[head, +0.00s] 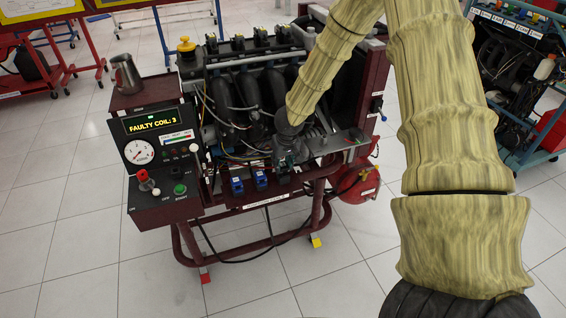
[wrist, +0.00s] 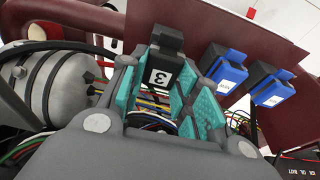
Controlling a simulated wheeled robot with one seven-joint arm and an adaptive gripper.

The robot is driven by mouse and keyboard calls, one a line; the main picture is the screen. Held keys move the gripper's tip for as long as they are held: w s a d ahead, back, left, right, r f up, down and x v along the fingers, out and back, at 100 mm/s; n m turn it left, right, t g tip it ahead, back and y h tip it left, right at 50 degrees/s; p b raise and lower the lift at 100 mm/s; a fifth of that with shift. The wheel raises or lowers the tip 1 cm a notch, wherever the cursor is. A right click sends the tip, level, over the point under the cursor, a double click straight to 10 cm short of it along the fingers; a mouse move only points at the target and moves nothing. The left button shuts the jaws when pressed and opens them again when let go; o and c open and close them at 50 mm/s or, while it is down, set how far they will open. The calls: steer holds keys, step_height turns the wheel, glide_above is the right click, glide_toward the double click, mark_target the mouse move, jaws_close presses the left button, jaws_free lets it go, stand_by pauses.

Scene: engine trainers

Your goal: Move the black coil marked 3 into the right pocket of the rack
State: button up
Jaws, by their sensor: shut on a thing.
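The black coil marked 3 (wrist: 161,77) is between the teal pads of my gripper (wrist: 165,98), which is shut on it. Its white label faces the wrist camera. In the head view my gripper (head: 284,160) is low at the front of the engine stand, just right of two blue coils, over the right end of the rack (head: 268,200). The coil's lower end and the right pocket are hidden, so I cannot tell whether the coil is seated. The blue coils (head: 237,186) (head: 260,178) stand in the rack's other pockets; they also show in the wrist view (wrist: 225,70) (wrist: 271,88).
The engine (head: 250,90) has several black coils along its top. A control box (head: 160,150) at left reads "FAULTY COIL: 3". Loose wires hang close by my gripper. A red tank (head: 358,185) is at right.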

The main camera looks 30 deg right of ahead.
steer(key=shift+f, duration=0.65)
steer(key=o, duration=1.5)
steer(key=shift+r+p, duration=1.45)
steer(key=shift+p, duration=1.35)
steer(key=shift+r, duration=0.15)
steer(key=shift+r+p, duration=2.4)
steer(key=shift+p, duration=1.2)
